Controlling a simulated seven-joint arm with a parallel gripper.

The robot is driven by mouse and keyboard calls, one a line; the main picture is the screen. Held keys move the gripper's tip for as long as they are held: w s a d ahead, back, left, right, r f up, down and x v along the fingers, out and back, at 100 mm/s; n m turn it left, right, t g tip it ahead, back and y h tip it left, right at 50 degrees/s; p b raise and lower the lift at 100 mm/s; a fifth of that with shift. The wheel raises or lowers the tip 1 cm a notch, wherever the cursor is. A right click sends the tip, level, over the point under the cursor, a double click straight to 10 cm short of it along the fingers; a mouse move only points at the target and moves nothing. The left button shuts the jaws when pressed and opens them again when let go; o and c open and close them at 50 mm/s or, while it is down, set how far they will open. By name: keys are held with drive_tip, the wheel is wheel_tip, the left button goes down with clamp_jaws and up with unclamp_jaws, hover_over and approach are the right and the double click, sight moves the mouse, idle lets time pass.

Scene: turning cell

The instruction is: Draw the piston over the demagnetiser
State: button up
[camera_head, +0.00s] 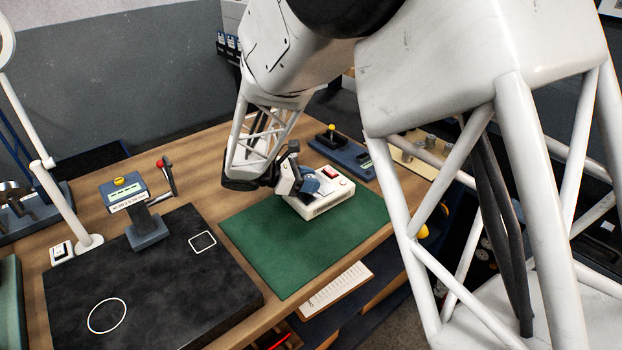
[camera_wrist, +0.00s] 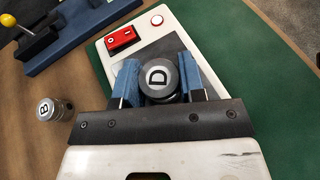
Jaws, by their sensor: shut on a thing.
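The demagnetiser is a white box (camera_head: 318,208) with a red switch, on the green mat; it also shows in the wrist view (camera_wrist: 141,27) with a grey top plate. My gripper (camera_head: 308,184) is over this box. In the wrist view the blue-padded fingers of my gripper (camera_wrist: 160,82) are shut on a dark metal piston with a round white cap marked D (camera_wrist: 158,75). The piston appears over the grey plate; whether it touches the plate I cannot tell. In the head view the piston is not clearly visible.
A second piston marked B (camera_wrist: 46,108) stands on the wood to the left in the wrist view. A blue fixture with a yellow knob (camera_head: 341,152) stands behind the demagnetiser. The green mat (camera_head: 275,240) is clear in front. A black plate (camera_head: 160,285) with white outlines lies left.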

drive_tip(key=shift+s+a+f, duration=0.15)
drive_tip(key=shift+s+a, duration=0.05)
drive_tip(key=shift+s, duration=0.1)
idle(0.4)
drive_tip(key=shift+s+a, duration=0.2)
drive_tip(key=shift+s+a, duration=0.2)
drive_tip(key=shift+a, duration=0.05)
idle(0.4)
drive_tip(key=shift+s+a+r, duration=0.2)
drive_tip(key=shift+a+r, duration=0.05)
drive_tip(key=shift+d, duration=0.1)
idle(0.5)
drive_tip(key=shift+w+d+f, duration=0.1)
drive_tip(key=shift+w+d, duration=0.2)
drive_tip(key=shift+w, duration=0.05)
drive_tip(key=shift+w+d, duration=0.25)
idle(0.4)
drive_tip(key=shift+w+d, duration=0.15)
drive_tip(key=shift+w, duration=0.05)
